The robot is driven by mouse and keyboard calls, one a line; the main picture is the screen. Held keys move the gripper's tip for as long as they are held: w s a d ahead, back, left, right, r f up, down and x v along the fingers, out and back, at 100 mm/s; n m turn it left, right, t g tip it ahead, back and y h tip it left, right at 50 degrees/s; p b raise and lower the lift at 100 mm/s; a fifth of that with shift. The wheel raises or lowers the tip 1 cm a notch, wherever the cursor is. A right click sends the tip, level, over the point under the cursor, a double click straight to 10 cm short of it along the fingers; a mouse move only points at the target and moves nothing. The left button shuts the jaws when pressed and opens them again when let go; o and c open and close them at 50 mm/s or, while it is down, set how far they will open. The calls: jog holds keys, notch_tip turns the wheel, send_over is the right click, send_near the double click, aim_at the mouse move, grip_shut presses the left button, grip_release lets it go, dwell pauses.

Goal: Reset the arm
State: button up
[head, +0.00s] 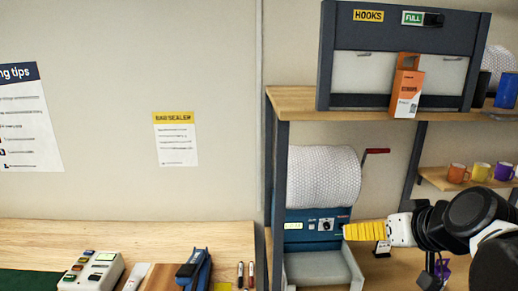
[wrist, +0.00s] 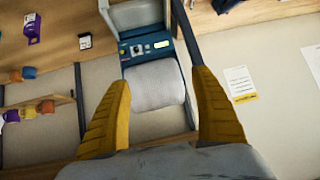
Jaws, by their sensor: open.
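My arm reaches in from the right edge of the head view, and my gripper (head: 347,231) points left with its yellow fingers in front of the blue machine (head: 303,227). In the wrist view my gripper (wrist: 162,77) has its two yellow fingers spread wide apart, with nothing between them. Behind the gap show the white bubble-wrap roll (wrist: 157,87) and the blue machine (wrist: 150,46), apparently upside down. The fingers seem to touch nothing, though their distance from the machine is hard to tell.
A shelf unit (head: 281,165) holds the bubble roll (head: 322,177) and an orange carton (head: 405,88) before a HOOKS cabinet (head: 346,50). Mugs (head: 479,172) stand on a small shelf at right. A label device (head: 93,271) and tape tool (head: 194,269) lie on the left bench.

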jog(key=s+a+f+g+b, duration=0.1)
jog(key=s+f+b, duration=0.2)
jog(key=f+b, duration=0.3)
jog(key=s+a+f+g+h+b, duration=0.1)
jog(key=s+f+b, duration=0.3)
jog(key=f, duration=1.2)
jog(key=s+a+f+b, duration=0.3)
jog(key=f+b, duration=0.6)
jog(key=f, duration=0.3)
jog(key=shift+s+m+g+h, duration=0.4)
jog(key=shift+s, duration=0.3)
